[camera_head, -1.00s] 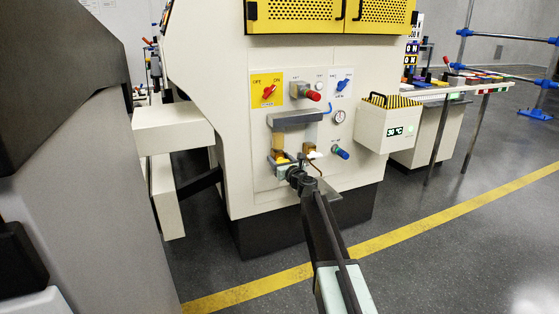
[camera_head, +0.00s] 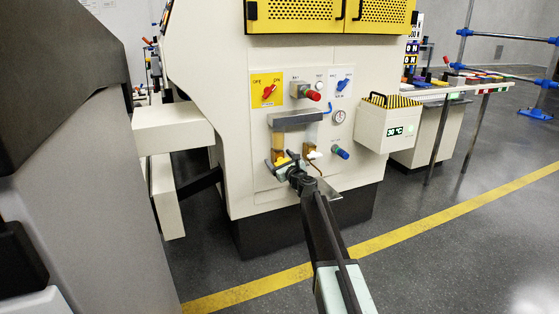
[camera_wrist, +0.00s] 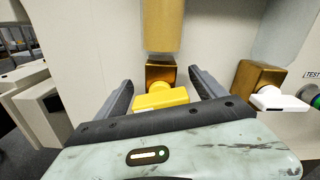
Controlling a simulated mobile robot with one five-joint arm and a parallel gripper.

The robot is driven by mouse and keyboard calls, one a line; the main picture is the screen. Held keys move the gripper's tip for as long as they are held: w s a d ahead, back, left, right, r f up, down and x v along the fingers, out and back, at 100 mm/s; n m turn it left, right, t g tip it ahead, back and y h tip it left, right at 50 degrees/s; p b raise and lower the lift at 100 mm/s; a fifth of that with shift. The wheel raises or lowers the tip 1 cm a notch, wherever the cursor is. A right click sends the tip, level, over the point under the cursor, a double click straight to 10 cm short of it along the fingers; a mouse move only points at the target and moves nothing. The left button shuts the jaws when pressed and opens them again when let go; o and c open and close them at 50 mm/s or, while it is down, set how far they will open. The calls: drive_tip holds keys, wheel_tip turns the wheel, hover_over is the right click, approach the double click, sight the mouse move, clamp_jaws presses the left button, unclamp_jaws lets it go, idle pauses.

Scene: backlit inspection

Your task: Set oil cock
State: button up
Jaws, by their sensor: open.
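In the wrist view, a yellow cock handle (camera_wrist: 160,99) sits on a brass block (camera_wrist: 160,71) below an amber tube (camera_wrist: 162,25). My gripper (camera_wrist: 160,80) is open, with one finger on each side of the yellow handle. I cannot tell whether either finger touches it. A second brass cock (camera_wrist: 256,80) with a white handle (camera_wrist: 279,98) is to the right, outside the fingers. In the head view, my gripper (camera_head: 285,163) is at the lower left of the machine panel and partly hides the yellow handle. The white handle (camera_head: 315,155) shows just right of it.
The panel has a red-knobbed OFF/ON switch (camera_head: 268,91), a red knob (camera_head: 313,96), a gauge (camera_head: 340,117) and a blue knob (camera_head: 341,153). A grey bar (camera_head: 297,119) overhangs the tubes. A box reading 30 °C (camera_head: 392,125) juts out at right.

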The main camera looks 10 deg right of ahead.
drive_tip(key=v, duration=0.8)
drive_tip(key=shift+w, duration=0.1)
drive_tip(key=shift+c, duration=0.3)
